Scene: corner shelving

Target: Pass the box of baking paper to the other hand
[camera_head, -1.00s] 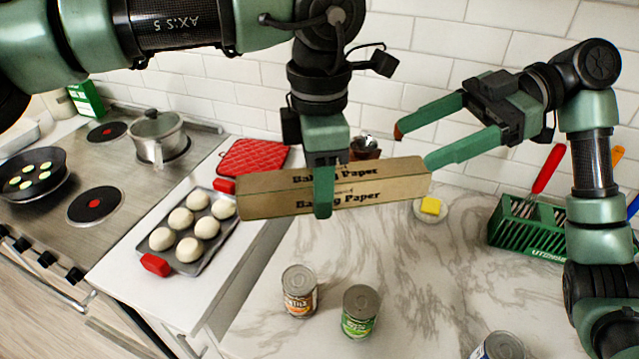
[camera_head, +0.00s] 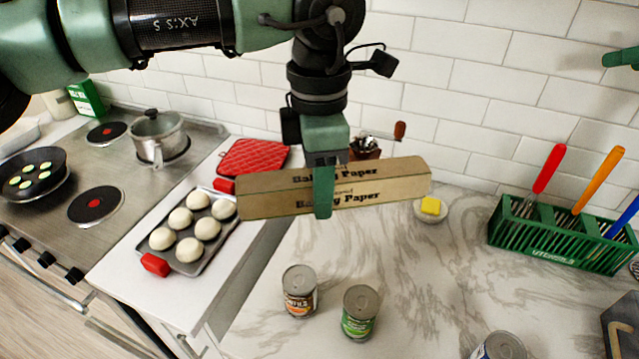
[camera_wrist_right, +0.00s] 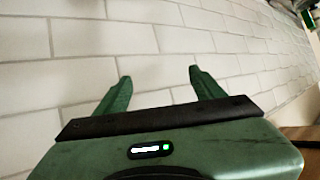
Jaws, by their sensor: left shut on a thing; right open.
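The long brown box of baking paper (camera_head: 275,194) is held level in the air above the marble counter in the head view. My left gripper (camera_head: 324,192) is shut on it near its middle. One finger shows in front of the box, and the other is hidden behind it. In the head view, only a small green part of my right arm or gripper shows at the top right edge. In the right wrist view, my right gripper (camera_wrist_right: 160,80) is open and empty, facing white wall tiles. The box is not in that view.
A green utensil rack (camera_head: 560,236) stands at the right. Cans (camera_head: 360,312) stand at the front. A tray of dough balls (camera_head: 190,232) and a stove with pans are left.

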